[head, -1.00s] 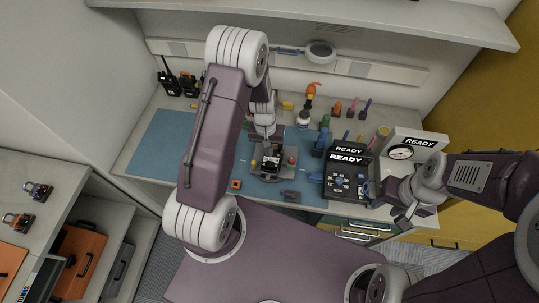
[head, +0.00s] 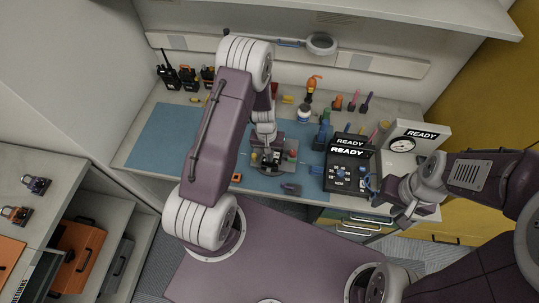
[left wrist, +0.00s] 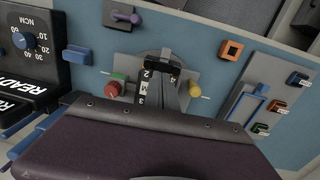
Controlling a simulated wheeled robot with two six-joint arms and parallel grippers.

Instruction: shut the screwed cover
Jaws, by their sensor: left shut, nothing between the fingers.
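A grey fixture (left wrist: 140,68) with a red knob (left wrist: 114,89) and a yellow knob (left wrist: 194,90) sits on the blue mat. It also shows in the head view, beneath my left gripper (head: 267,140). My left gripper (left wrist: 164,84) is shut and empty, over the fixture's middle between the knobs. A black strip with white numbers (left wrist: 143,92) shows beside its fingers. I cannot make out which part is the screwed cover, nor whether the fingers touch it. My right gripper (head: 402,208) looks open and empty, right of the black READY box.
The black READY box (head: 349,175) stands right of the fixture, near a gauge box (head: 411,141). An orange square piece (left wrist: 231,50) and a purple-grey piece (left wrist: 127,17) lie on the blue mat (head: 160,150). Radios (head: 187,79) and small tools line the back. The mat's left part is clear.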

